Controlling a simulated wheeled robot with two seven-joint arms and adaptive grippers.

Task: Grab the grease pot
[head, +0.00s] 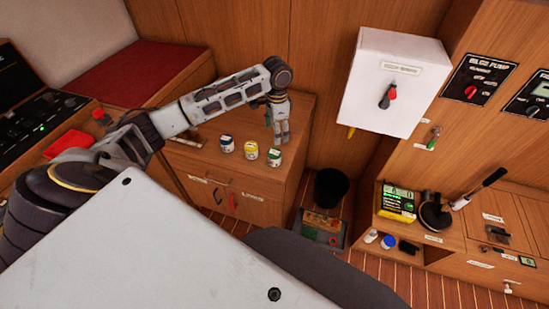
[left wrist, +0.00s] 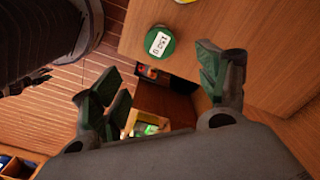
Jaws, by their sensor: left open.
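Three small pots stand in a row on the wooden cabinet top in the head view: a blue one (head: 226,144), a yellow one (head: 251,149) and a green one (head: 274,157). Their labels are too small to read there, so I cannot tell which holds grease. My left gripper (head: 281,138) points down above and just behind the green pot, open and empty. In the left wrist view the green pot (left wrist: 160,43), with a white label on its lid, lies beyond and between the spread fingers (left wrist: 158,78), apart from them. My right gripper is not in view.
A white switch box (head: 392,85) hangs on the wall to the right of the arm. A black bucket (head: 330,186) stands on the floor beside the cabinet (head: 240,183). A low bench (head: 452,234) at right holds a green-and-yellow box (head: 397,202) and tools.

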